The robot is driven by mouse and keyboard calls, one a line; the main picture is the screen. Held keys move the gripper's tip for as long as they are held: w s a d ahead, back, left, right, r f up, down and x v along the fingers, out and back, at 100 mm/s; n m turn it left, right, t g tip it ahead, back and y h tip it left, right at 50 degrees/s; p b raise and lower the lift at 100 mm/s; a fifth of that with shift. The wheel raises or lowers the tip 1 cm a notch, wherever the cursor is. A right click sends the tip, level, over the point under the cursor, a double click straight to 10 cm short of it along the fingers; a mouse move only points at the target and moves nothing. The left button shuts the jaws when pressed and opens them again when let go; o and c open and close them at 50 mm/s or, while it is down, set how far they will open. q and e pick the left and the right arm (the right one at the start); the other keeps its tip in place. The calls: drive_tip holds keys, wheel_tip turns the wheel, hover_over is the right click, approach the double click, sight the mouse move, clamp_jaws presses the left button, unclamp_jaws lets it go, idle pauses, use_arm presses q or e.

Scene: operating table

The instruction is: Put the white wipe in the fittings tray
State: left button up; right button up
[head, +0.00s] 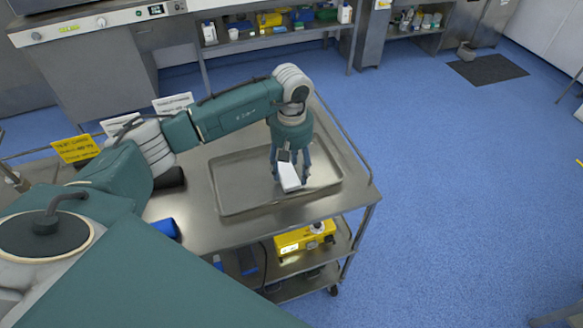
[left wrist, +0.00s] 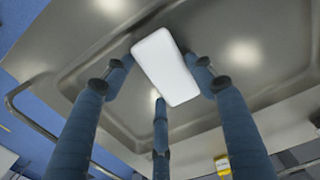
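The white wipe (head: 290,178) is a small white block with rounded corners, held tilted over the tray. It also shows in the left wrist view (left wrist: 166,68), between my fingertips. My left gripper (head: 288,172) reaches down over the tray and is shut on the wipe. Its blue fingers (left wrist: 160,80) touch or nearly touch the wipe's sides. The fittings tray (head: 236,203) is a shallow metal tray with a raised rim on the steel cart top; its visible floor is bare. My right gripper is out of view.
The steel cart (head: 200,228) has a rail along its right side. Yellow (head: 76,148) and white (head: 173,104) signs stand at its back left. A blue item (head: 166,228) lies near its front edge. A yellow case (head: 304,238) sits on the shelf below.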

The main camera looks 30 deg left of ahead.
sight(292, 171)
use_arm(q)
drive_tip(key=shift+o, duration=1.4)
drive_tip(key=shift+r, duration=0.15)
drive_tip(key=shift+w+r, duration=0.1)
drive_tip(key=shift+r, duration=0.2)
wheel_tip(292, 171, up, 11)
drive_tip(key=b, duration=0.3)
drive_tip(key=shift+r, duration=0.2)
drive_tip(key=shift+f, duration=0.1)
